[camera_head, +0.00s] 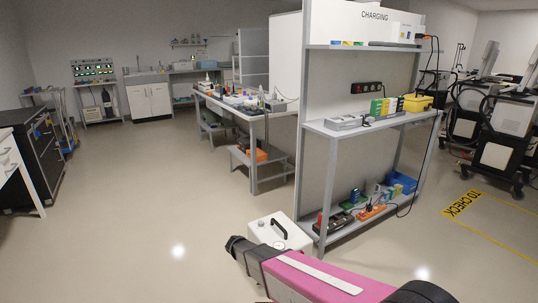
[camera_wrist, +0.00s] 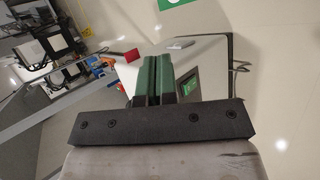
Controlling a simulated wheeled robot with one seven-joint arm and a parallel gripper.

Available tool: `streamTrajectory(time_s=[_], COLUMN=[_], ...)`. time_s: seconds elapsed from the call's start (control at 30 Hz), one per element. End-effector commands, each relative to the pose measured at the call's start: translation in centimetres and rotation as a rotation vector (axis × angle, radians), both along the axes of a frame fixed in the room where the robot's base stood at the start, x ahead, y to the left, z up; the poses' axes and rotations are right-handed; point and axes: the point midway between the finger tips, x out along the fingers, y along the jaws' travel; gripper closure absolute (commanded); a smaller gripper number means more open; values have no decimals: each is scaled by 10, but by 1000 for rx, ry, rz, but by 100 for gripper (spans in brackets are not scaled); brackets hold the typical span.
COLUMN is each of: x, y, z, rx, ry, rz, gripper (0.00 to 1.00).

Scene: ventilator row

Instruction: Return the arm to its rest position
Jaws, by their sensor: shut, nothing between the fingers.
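My gripper (camera_wrist: 154,62) shows in the wrist view as two green fingers side by side on a black mounting bar. The fingers are shut and nothing is held between them. In the head view my pink arm (camera_head: 310,275) reaches across the bottom from the right, with a dark end towards the left. I cannot make out the fingers in that view.
A shelf unit marked CHARGING (camera_head: 325,135) stands close beyond my arm. A white box with a black handle (camera_head: 268,231) is just behind the arm's dark end. Left of them, the floor (camera_head: 140,200) is open. Ventilators (camera_head: 490,140) stand at right.

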Motion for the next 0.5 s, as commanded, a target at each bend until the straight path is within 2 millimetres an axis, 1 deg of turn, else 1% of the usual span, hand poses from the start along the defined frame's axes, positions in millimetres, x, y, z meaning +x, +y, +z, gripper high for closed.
streamTrajectory(time_s=[0.03, 0.1, 0.3, 0.5], x=[-8, -13, -32, -56], y=[-22, -45, -101, -150], z=[18, 34, 79, 126], rx=[46, 116, 317, 519], ry=[11, 27, 44, 17], rz=[-29, -62, -141, -204], gripper=[100, 100, 100, 100])
